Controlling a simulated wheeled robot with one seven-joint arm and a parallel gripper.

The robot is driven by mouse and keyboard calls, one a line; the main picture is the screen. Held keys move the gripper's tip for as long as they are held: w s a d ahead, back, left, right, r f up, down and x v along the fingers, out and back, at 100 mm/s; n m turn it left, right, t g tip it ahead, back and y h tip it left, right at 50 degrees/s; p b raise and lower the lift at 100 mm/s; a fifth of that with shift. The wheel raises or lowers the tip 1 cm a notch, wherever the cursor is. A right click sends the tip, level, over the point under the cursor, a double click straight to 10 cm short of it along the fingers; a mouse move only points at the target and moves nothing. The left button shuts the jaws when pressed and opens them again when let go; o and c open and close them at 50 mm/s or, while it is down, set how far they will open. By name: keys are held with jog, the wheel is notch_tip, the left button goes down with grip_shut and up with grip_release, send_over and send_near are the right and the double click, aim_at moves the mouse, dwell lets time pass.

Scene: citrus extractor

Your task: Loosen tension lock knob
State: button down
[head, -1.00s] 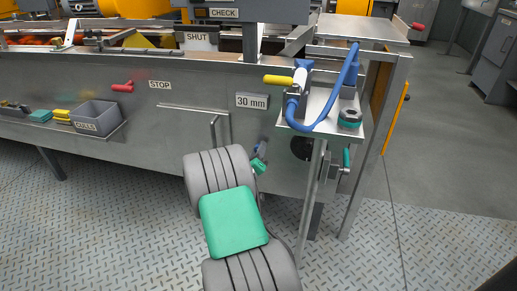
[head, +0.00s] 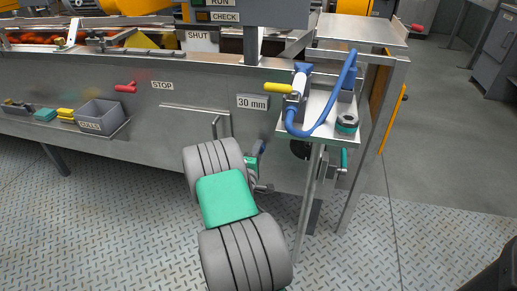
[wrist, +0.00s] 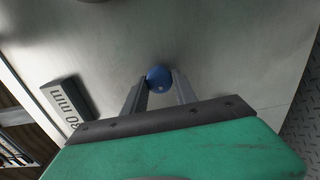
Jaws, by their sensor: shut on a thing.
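A round blue knob (wrist: 159,78) sits on the grey metal panel and shows in the middle of the wrist view. The two fingers of my gripper (wrist: 161,84) stand on either side of it and are shut on it. In the head view the knob (head: 262,146) is a small blue shape on the machine front, below the 30 mm plate. My gripper there is mostly hidden behind my own arm, so the grip itself shows only in the wrist view.
The 30 mm plate (head: 252,101) is up and left of the knob. A metal handle (head: 216,127) is left of it.

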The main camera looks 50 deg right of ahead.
jog(key=shift+w, duration=0.1)
dwell(0.5)
jog(key=c, duration=1.3)
grip_release()
jog(key=o, duration=0.3)
jog(key=v, duration=0.7)
jog(key=shift+s+a+p, duration=0.25)
jog(key=shift+a+p, duration=0.1)
